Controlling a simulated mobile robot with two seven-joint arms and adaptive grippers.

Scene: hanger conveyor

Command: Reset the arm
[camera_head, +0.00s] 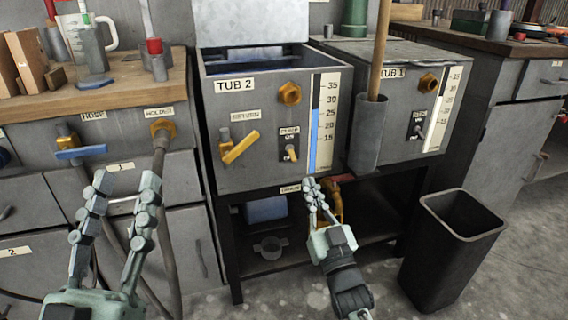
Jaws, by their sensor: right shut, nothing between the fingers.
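My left gripper (122,200) is at the lower left, in front of the drawers below the workbench. Its two fingers point up and stand apart, with nothing between them. My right gripper (310,184) is in front of the lower edge of the tub marked TUB 2 (240,170). Its fingertips are together, with nothing held between them. It hides part of the shelf area behind it.
Tub 2 has a yellow return handle (240,147) and a pump switch (290,150). TUB 1 (391,75) stands to its right, with a grey holder tube (368,134) between. An open black bin (450,255) stands on the floor at right. A wooden workbench (110,85) is at left.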

